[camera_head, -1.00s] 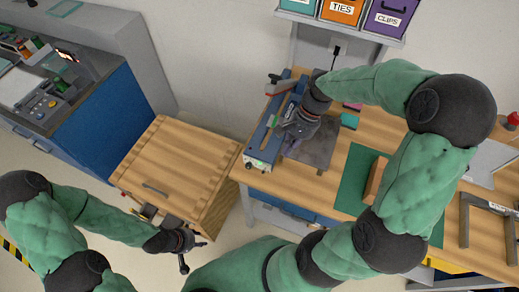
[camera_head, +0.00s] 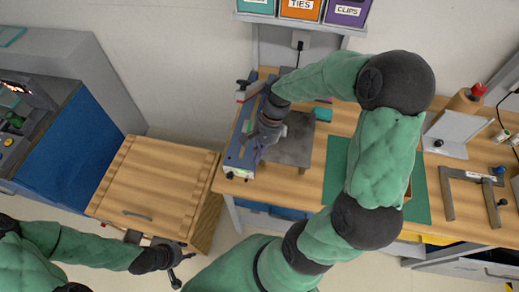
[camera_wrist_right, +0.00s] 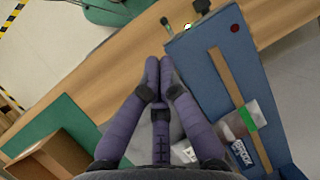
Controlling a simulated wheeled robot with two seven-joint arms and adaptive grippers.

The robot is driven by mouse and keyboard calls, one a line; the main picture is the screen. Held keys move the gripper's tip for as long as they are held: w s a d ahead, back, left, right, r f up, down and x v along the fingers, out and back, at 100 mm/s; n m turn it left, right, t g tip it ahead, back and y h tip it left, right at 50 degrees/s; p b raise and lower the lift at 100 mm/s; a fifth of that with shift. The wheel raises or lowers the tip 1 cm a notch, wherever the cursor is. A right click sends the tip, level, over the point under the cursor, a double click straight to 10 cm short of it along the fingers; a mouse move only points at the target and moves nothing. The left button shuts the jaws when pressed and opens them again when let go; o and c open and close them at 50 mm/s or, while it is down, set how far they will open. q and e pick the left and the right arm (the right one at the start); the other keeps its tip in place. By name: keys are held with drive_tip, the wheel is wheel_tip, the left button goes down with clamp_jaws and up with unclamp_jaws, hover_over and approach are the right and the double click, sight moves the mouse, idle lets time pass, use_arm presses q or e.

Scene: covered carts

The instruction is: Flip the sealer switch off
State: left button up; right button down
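The blue sealer (camera_head: 236,157) stands on the wooden bench, and its body also fills the right of the right wrist view (camera_wrist_right: 205,75). Its front end carries a small lit green spot (camera_wrist_right: 188,27), a dark red round button (camera_wrist_right: 235,28) and small dark knobs (camera_wrist_right: 166,22). I cannot tell the switch's position. My right gripper (camera_head: 258,148) is over the sealer's side near its front end. In the wrist view its fingers (camera_wrist_right: 159,68) are together, empty, beside the blue body and short of the green spot. My left gripper (camera_head: 183,268) is open and empty, low beside the wooden cart.
A wooden covered cart (camera_head: 160,180) stands left of the bench. A grey plate (camera_head: 292,150) lies right of the sealer, then a green mat (camera_head: 335,170). Labelled bins (camera_head: 300,8) hang above. A blue cabinet (camera_head: 75,140) is at far left. Floor shows between cart and bench.

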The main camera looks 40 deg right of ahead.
sight(247, 178)
drive_tip(key=b+x, duration=0.1)
drive_tip(key=x, duration=0.8)
drive_tip(key=shift+s+a+f+t+h, duration=0.15)
drive_tip(key=shift+s+a+t+h, duration=0.15)
drive_tip(key=shift+t+h, duration=0.4)
idle(0.6)
drive_tip(key=shift+a+h+b, duration=0.15)
drive_tip(key=shift+h+b, duration=0.15)
drive_tip(key=shift+h, duration=0.1)
drive_tip(key=shift+s+a+f+t, duration=0.1)
drive_tip(key=shift+s+f+t, duration=0.1)
drive_tip(key=shift+t, duration=0.1)
drive_tip(key=shift+s+a+f+b, duration=0.2)
drive_tip(key=shift+a+f+b, duration=0.1)
drive_tip(key=shift+f+b, duration=0.25)
drive_tip(key=shift+w+d+r, duration=0.1)
drive_tip(key=shift+d+r, duration=0.05)
drive_tip(key=shift+r, duration=0.05)
drive_tip(key=shift+w+d+r, duration=0.15)
drive_tip(key=shift+w+d, duration=0.25)
drive_tip(key=shift+d, duration=0.05)
drive_tip(key=shift+p, duration=0.3)
